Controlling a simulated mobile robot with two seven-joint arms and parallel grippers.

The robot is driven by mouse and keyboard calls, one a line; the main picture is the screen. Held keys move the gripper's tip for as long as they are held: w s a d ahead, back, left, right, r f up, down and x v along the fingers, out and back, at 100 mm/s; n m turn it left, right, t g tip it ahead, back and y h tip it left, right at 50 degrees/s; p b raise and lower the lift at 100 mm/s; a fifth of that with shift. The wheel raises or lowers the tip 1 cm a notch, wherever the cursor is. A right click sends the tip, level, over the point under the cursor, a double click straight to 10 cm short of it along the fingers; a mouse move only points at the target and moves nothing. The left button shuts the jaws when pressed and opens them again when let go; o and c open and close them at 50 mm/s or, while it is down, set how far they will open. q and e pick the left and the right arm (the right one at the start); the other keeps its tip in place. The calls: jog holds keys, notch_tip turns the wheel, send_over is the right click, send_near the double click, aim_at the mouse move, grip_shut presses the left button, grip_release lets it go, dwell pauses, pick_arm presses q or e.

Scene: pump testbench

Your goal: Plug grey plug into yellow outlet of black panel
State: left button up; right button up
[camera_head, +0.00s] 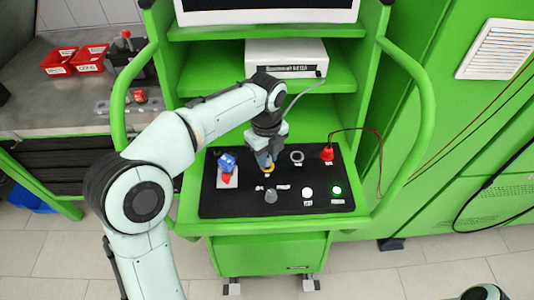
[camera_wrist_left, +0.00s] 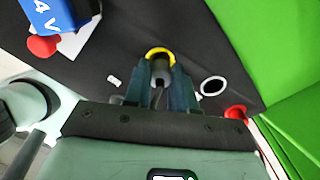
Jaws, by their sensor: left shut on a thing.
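The black panel (camera_head: 235,206) lies on the green cart. The yellow outlet (camera_head: 270,169) is a yellow ring on it, partly hidden by my left gripper (camera_head: 265,163) in the head view. In the left wrist view, the yellow outlet (camera_wrist_left: 160,51) shows just beyond the fingertips. My left gripper (camera_wrist_left: 163,75) is shut on the grey plug (camera_wrist_left: 159,73), whose tip is at the yellow ring. I cannot tell how deep the plug sits. A grey cable (camera_head: 298,96) runs from the upper shelf toward the gripper. My right gripper is not in view.
A white-ringed outlet (camera_head: 297,157) and a red plug with cable (camera_head: 327,153) are to the right. A blue device (camera_head: 227,162) stands at left. A grey knob (camera_head: 271,196) and lit green button (camera_head: 337,191) are in front. Green handles (camera_head: 420,120) flank the cart.

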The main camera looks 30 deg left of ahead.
pick_arm(q)
jog(key=shift+f+b, duration=0.3)
jog(key=shift+f, duration=0.35)
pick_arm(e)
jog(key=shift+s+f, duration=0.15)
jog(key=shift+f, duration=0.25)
pick_arm(q)
jog(key=o, duration=1.4)
jog(key=shift+c, duration=0.2)
jog(key=shift+r, duration=0.1)
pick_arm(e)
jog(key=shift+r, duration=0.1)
pick_arm(q)
jog(key=shift+r+p, duration=1.6)
jog(key=shift+r, duration=0.55)
jog(key=shift+r+p, duration=1.15)
jog(key=shift+r, duration=0.7)
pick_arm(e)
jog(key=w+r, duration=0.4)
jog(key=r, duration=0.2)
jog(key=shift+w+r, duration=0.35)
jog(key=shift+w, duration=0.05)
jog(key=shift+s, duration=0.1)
